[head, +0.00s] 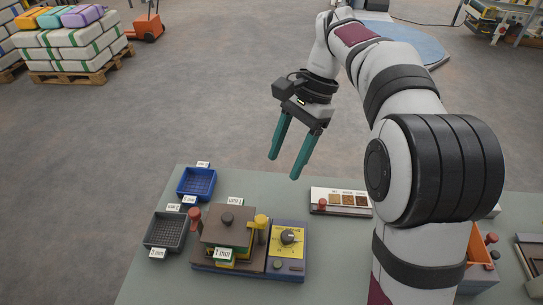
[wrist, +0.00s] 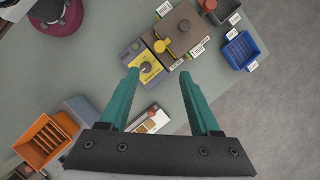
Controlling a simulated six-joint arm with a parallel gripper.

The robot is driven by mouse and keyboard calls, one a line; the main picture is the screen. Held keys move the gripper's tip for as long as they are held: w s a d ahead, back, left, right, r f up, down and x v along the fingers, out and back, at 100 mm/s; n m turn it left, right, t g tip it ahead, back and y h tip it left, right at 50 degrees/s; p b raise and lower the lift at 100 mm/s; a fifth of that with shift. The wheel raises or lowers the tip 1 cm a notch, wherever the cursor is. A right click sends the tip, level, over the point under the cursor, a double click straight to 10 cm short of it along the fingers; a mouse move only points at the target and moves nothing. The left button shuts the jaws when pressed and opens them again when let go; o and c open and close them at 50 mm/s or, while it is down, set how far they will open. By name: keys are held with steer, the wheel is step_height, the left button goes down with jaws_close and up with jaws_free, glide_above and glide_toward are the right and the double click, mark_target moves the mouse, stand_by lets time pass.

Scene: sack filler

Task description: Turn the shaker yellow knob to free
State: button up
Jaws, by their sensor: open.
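The shaker (head: 205,262) stands on the table with a brown-topped stack (head: 228,225) labelled "1 mm". Its yellow knob (head: 261,222) stands upright at the right side of the stack. The yellow knob also shows in the wrist view (wrist: 160,46), beyond my fingertips. A red knob (head: 195,214) stands at the stack's left side. A blue control box with a yellow face and a black dial (head: 290,237) adjoins the shaker on the right. My gripper (head: 283,167) is open and empty, raised above and behind the shaker; its teal fingers frame the wrist view (wrist: 159,72).
A blue tray (head: 197,182) and a dark grey tray (head: 166,231) sit left of the shaker. A white sample board (head: 341,201) lies behind right. An orange bin (head: 480,268) is at the right, partly behind my arm. Open table lies between the control box and my arm.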

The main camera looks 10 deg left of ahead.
mark_target(262, 219)
steer(key=x, duration=1.5)
steer(key=shift+f, duration=0.2)
jaws_close()
